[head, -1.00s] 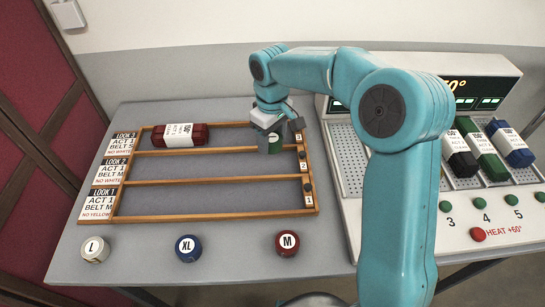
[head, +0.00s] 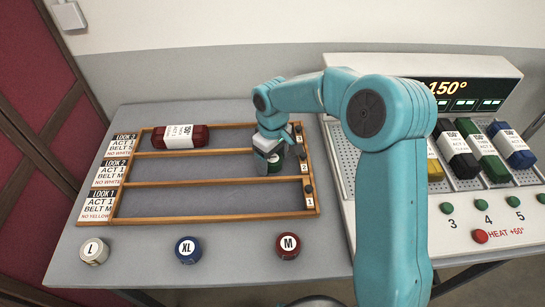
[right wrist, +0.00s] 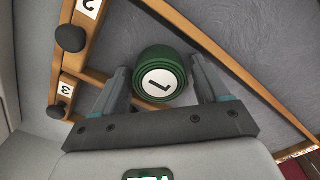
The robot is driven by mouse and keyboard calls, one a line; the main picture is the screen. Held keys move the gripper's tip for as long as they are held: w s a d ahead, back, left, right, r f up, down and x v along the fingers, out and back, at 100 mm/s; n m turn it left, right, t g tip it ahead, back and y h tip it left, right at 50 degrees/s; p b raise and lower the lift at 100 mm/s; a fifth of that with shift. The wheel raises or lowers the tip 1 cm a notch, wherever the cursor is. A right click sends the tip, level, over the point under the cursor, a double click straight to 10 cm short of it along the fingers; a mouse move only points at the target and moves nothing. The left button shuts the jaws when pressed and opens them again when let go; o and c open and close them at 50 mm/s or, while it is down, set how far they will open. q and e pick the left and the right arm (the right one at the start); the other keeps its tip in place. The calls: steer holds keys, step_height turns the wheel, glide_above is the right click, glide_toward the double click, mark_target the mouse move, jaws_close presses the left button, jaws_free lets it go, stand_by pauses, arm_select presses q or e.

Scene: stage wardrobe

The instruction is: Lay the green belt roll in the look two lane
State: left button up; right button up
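The green belt roll (head: 275,168), with a white disc marked L, is at the right end of the middle lane of the wooden rack, beside the LOOK 2 card (head: 110,172). My right gripper (head: 271,157) is above it, fingers down. In the right wrist view the green roll (right wrist: 160,78) sits between the two fingers, which close up on both sides and appear to hold it. I cannot tell whether it touches the lane floor. The middle lane (head: 190,169) is otherwise empty. My left gripper is not in view.
A dark red bundle (head: 180,136) lies in the top lane; the bottom lane (head: 200,200) is empty. White L (head: 93,251), blue XL (head: 188,249) and red M (head: 288,245) rolls stand in front of the rack. A heater unit (head: 440,75) with coloured packs is at right.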

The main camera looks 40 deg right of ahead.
mark_target(272, 157)
step_height(272, 157, up, 12)
steer(key=shift+r+p, duration=0.2)
steer(key=shift+p, duration=0.25)
stand_by(0.4)
